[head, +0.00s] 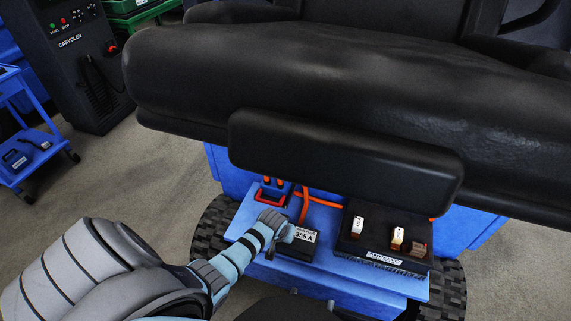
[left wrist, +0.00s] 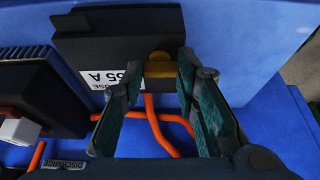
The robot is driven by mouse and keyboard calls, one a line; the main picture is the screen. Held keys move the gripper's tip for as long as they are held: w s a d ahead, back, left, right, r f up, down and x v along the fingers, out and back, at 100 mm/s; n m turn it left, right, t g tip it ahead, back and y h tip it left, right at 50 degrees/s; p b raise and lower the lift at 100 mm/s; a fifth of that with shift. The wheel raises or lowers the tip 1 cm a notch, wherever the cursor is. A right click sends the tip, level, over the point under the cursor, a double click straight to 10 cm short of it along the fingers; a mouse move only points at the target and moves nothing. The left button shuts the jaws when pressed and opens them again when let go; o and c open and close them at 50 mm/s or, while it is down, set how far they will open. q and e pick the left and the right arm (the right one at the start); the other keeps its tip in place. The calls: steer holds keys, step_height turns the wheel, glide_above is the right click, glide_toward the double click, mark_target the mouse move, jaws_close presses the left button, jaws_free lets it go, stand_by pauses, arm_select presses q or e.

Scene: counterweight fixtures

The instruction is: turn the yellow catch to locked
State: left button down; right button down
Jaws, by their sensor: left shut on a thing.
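The yellow catch (left wrist: 158,66) sits at the edge of a black fuse box (left wrist: 108,46) in the left wrist view. The box has a white label, partly legible, ending in "55 A". My left gripper (left wrist: 160,75) has its fingertips on either side of the catch and is shut on it. In the head view my left gripper (head: 276,222) reaches over the fuse box (head: 292,249), labelled "355 A", and hides the catch. I cannot tell which way the catch points relative to any locked mark. My right gripper is in neither view.
A black block (head: 372,246) with several small light-coloured parts stands to the right on the blue deck (head: 340,276). Orange cables (head: 318,200) run behind the box. A black padded bar (head: 340,160) overhangs the deck. A red-framed connector (head: 270,192) sits behind my gripper.

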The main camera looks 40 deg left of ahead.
arm_select(q)
steer(key=shift+w, duration=0.1)
stand_by(0.3)
steer(key=c, duration=1.2)
jaws_free()
steer(key=shift+c, duration=0.2)
steer(key=v, duration=1.2)
steer(key=shift+w, duration=0.1)
